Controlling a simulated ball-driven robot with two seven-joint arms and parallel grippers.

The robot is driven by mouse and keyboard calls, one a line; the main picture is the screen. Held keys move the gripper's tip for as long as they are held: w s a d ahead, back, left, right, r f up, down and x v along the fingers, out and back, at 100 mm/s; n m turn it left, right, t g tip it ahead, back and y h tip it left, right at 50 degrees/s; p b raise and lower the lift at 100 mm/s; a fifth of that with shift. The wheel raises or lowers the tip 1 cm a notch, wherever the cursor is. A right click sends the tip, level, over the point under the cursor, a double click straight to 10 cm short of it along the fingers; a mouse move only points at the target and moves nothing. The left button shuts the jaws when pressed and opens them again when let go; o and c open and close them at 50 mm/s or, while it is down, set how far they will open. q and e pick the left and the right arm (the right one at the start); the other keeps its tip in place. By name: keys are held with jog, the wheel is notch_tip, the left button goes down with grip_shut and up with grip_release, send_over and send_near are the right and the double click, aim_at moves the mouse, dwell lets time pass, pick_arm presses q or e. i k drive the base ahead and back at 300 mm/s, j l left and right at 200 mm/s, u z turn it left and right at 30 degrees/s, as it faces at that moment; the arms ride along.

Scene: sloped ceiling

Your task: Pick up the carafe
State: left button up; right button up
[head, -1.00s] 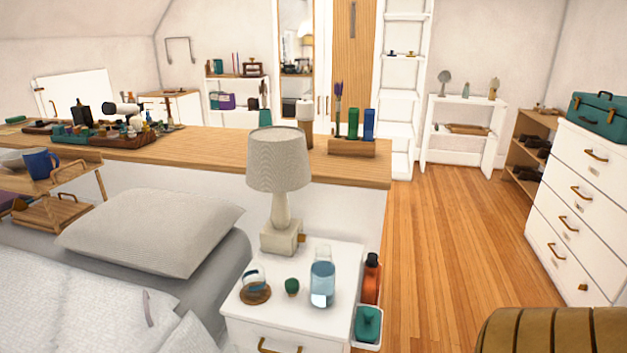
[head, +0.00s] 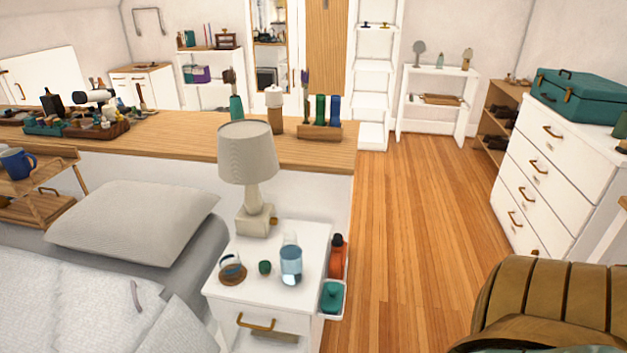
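A clear glass carafe (head: 291,263) with blue-tinted liquid stands upright on the white nightstand (head: 230,290), towards its right side. A small green object (head: 264,267) sits just left of it. A glass dome on a round wooden base (head: 232,268) stands further left. The lamp (head: 248,170) stands behind them at the back of the nightstand. Neither of my grippers shows in the head view.
The bed with a grey pillow (head: 135,225) lies left of the nightstand. A side holder with an orange bottle (head: 337,257) and a teal item (head: 331,296) hangs on its right. Wooden floor (head: 415,220) is clear to the right; a brown ribbed seat (head: 555,300) is at lower right.

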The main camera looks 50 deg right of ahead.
aim_at(291, 255)
jog(key=z, duration=1.35)
